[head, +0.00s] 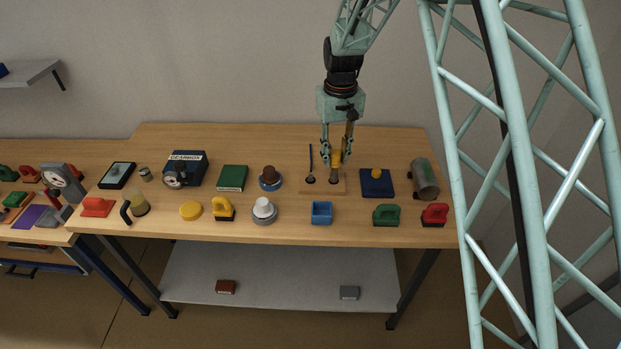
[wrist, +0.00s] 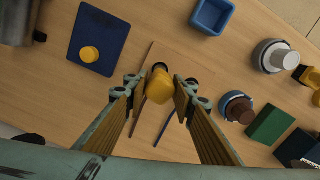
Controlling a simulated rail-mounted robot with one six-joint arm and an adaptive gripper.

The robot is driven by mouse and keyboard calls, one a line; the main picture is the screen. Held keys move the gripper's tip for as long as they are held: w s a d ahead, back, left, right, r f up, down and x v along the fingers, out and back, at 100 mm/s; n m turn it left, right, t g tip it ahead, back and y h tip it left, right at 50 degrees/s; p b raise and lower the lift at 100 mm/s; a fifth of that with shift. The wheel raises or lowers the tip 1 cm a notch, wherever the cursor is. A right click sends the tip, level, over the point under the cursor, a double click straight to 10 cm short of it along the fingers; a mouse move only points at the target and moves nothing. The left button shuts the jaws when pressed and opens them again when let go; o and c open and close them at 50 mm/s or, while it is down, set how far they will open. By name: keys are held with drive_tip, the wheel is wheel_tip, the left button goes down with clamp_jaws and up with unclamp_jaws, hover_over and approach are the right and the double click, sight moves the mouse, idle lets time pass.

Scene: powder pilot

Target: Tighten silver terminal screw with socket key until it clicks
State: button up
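A yellow-handled tool (head: 335,159), which looks like the socket key, stands upright in the right-hand position of a low wooden holder (head: 322,188). A thin dark rod (head: 311,163) stands in the left-hand position. My gripper (head: 337,150) points straight down, with a finger on each side of the yellow handle. In the wrist view the yellow handle (wrist: 158,88) sits between the finger pads of my gripper (wrist: 157,82), with a small gap on both sides. The handle hides the tool's lower end. I cannot make out the silver terminal screw in either view.
A blue plate with a yellow knob (head: 376,175) and a grey cylinder (head: 425,180) stand right of the holder. A brown-topped round piece (head: 269,177) stands left, a blue bin (head: 321,213) in front. Several other items cover the left of the table.

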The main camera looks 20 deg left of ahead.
drive_tip(key=shift+c, duration=1.4)
drive_tip(key=shift+r, duration=0.15)
drive_tip(key=shift+r+p, duration=1.05)
drive_tip(key=shift+r, duration=1.3)
drive_tip(key=shift+s+a+r, duration=0.15)
drive_tip(key=shift+s+a, duration=0.05)
drive_tip(key=shift+a, duration=0.45)
drive_tip(key=s+a+f, duration=0.1)
drive_tip(key=a+f, duration=0.1)
drive_tip(key=a, duration=0.4)
drive_tip(key=shift+s+a+n, duration=0.2)
drive_tip(key=shift+s+n, duration=0.1)
drive_tip(key=shift+s, duration=0.1)
